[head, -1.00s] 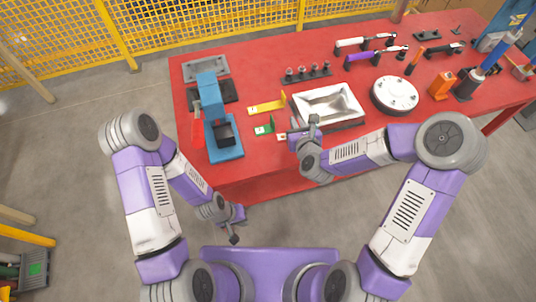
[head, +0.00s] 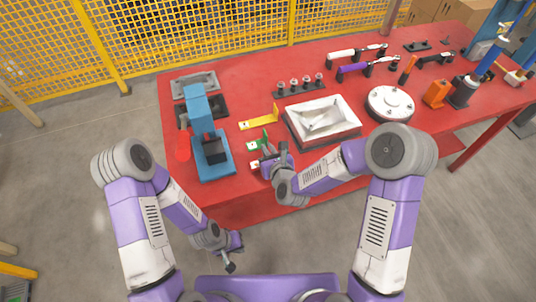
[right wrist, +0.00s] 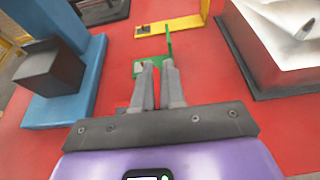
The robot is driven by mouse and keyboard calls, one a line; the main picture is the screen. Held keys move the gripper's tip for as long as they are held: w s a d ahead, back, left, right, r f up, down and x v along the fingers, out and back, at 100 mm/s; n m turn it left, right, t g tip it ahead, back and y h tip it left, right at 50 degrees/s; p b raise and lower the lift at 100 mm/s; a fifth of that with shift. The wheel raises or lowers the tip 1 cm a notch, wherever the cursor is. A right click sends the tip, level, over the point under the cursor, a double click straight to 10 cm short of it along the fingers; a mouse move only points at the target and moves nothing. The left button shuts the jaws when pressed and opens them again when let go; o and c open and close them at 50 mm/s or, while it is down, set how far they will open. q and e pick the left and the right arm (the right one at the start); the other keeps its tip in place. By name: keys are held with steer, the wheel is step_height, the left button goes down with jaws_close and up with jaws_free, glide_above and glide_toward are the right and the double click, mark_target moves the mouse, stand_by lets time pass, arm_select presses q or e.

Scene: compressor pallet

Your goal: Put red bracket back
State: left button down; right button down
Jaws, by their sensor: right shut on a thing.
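The red bracket (head: 255,165) shows as a small red piece with a pale patch at the tip of my right gripper (head: 267,160), low over the table's front part. My right gripper is shut on it; fingers and the like-coloured table hide most of it. In the right wrist view the closed fingers (right wrist: 157,70) point at the green bracket (right wrist: 168,45), just beyond them. The green bracket (head: 253,145) lies between the yellow bracket (head: 260,122) and the red one. My left gripper (head: 231,257) hangs in front of the table, away from everything; its jaws are too small to read.
A blue press (head: 213,160) stands left of the brackets, close to my right gripper. Several dark pegs (head: 300,84) stand behind. The red table's front edge (head: 245,210) lies below my right arm.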

steer(key=shift+f, duration=0.85)
steer(key=shift+f+b, duration=0.15)
steer(key=shift+b, duration=0.2)
steer(key=c, duration=1.2)
jaws_free()
